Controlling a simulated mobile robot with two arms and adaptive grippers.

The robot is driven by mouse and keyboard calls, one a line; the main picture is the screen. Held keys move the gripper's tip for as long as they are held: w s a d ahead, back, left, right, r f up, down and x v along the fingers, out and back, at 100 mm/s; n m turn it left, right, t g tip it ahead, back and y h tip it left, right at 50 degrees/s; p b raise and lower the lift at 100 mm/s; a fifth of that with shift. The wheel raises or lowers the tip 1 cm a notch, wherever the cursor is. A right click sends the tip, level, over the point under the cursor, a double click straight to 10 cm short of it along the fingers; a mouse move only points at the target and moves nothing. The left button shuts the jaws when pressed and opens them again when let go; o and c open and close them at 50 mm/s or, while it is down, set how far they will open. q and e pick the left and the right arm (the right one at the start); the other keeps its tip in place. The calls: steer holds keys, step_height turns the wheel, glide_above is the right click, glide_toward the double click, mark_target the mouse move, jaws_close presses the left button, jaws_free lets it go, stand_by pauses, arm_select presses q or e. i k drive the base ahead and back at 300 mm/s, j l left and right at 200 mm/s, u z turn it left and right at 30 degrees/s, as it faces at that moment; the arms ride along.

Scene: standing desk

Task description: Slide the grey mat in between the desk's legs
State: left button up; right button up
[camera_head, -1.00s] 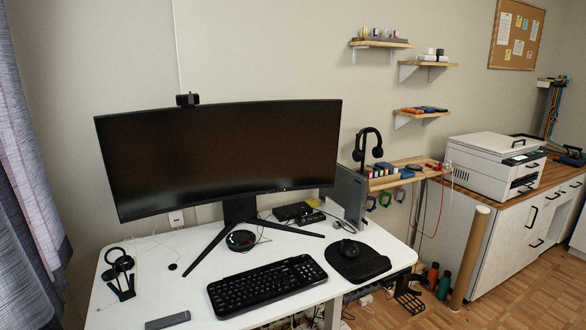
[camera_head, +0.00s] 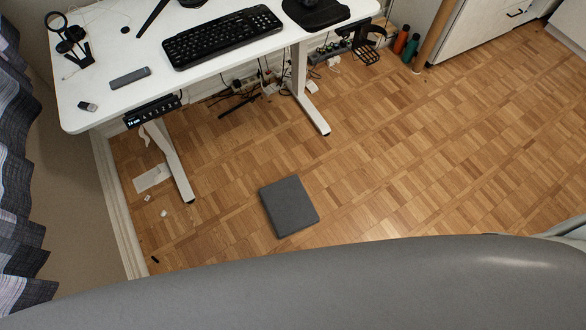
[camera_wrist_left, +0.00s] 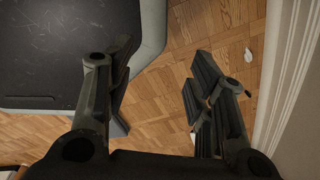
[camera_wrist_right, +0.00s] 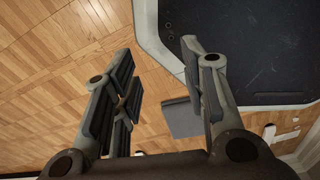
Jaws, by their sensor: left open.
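The grey mat (camera_head: 289,206) is a flat, dark square lying on the wood floor in front of the white desk (camera_head: 95,100). It lies nearer than the gap between the desk's left leg (camera_head: 170,165) and right leg (camera_head: 309,108), apart from both. The mat also shows partly in the right wrist view (camera_wrist_right: 183,119), behind a finger of my right gripper (camera_wrist_right: 158,68). That gripper is open and empty. My left gripper (camera_wrist_left: 160,72) is open and empty over the floor in the left wrist view. Neither gripper shows in the head view, and neither touches the mat.
Cables and a power strip (camera_head: 328,52) lie under the back of the desk. Small white scraps (camera_head: 152,178) lie by the left leg. A wall baseboard (camera_head: 118,205) runs along the left. The floor (camera_head: 440,150) to the right is clear.

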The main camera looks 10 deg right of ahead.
mark_target(289, 209)
steer(key=k+l+u, duration=0.2)
steer(key=l, duration=0.35)
steer(key=k+l+u, duration=0.25)
steer(key=l, duration=0.25)
steer(key=k+l+u, duration=0.2)
steer(key=k+l, duration=0.15)
steer(key=l, duration=0.1)
